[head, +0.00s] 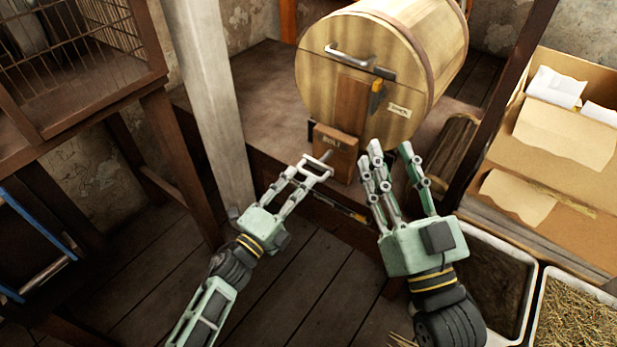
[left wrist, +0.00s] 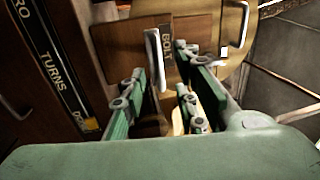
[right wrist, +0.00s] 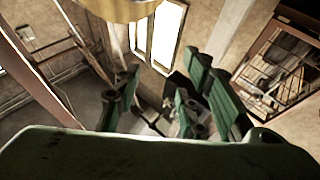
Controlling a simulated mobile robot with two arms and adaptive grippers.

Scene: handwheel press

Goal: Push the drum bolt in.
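The wooden drum (head: 345,60) lies on its side on a bench, its round end facing me. A brown block marked BOLT (head: 335,143) sits below that end; it also shows in the left wrist view (left wrist: 185,38). A pale metal crossbar handle (left wrist: 154,60) stands out in front of the block. My left gripper (head: 311,172) is at this handle, with its fingers apart on either side of it; I cannot tell whether they touch it. My right gripper (head: 392,160) is open and empty, right of the block and in front of the drum.
A light post (head: 205,100) stands left of the drum, and a wire cage (head: 70,65) is beyond it. Cardboard boxes (head: 565,140) and a tray of straw (head: 580,310) are at the right. The plank floor (head: 300,300) between my arms looks clear.

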